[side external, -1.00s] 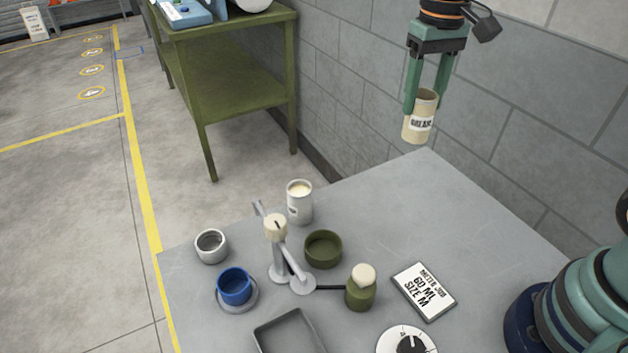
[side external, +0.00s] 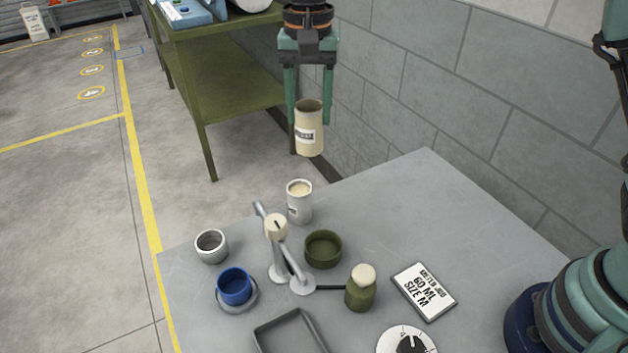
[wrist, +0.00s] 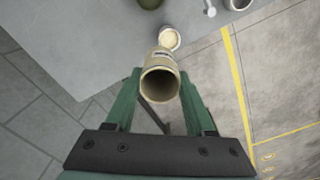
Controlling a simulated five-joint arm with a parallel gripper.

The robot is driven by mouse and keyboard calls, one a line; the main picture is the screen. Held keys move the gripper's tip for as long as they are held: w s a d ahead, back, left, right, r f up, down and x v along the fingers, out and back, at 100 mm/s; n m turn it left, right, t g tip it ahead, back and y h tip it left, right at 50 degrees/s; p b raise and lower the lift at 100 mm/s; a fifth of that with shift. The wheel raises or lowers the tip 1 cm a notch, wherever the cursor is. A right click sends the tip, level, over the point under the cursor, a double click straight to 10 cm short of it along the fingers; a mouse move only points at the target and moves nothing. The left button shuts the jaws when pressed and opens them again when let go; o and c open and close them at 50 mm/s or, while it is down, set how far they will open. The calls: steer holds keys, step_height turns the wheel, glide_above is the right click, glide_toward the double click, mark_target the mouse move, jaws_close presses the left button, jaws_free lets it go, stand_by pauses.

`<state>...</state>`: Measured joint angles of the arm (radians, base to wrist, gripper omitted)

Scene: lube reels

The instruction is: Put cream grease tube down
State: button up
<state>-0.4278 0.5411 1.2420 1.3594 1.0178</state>
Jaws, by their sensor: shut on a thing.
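The cream grease tube (side external: 309,134) is an open-topped cylinder with a dark-printed label. My gripper (side external: 310,112) is shut on it, with green fingers on either side, and holds it nearly upright in the air. In the side view the tube appears above the far part of the table, over the white can. In the wrist view the tube (wrist: 160,82) sits between my fingers (wrist: 158,90) with its hollow mouth facing the camera.
A white can with cream contents (side external: 299,203) stands at the table's far edge. Nearby are a grey cup (side external: 211,246), a blue cup (side external: 234,287), an olive dish (side external: 323,250), an olive jar (side external: 360,294), a lever stand (side external: 279,262) and a sign (side external: 424,291). The far-right table (side external: 430,205) is clear.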

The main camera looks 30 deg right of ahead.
steer(key=a+f+m, duration=0.2)
steer(key=a, duration=0.5)
steer(key=f, duration=1.3)
steer(key=shift+s+a, duration=0.25)
steer(key=shift+a+f, duration=0.15)
steer(key=a, duration=0.3)
steer(key=shift+a, duration=0.25)
steer(key=shift+a+f, duration=0.1)
steer(key=shift+f, duration=0.45)
steer(key=o, duration=1.3)
steer(key=shift+f, duration=0.15)
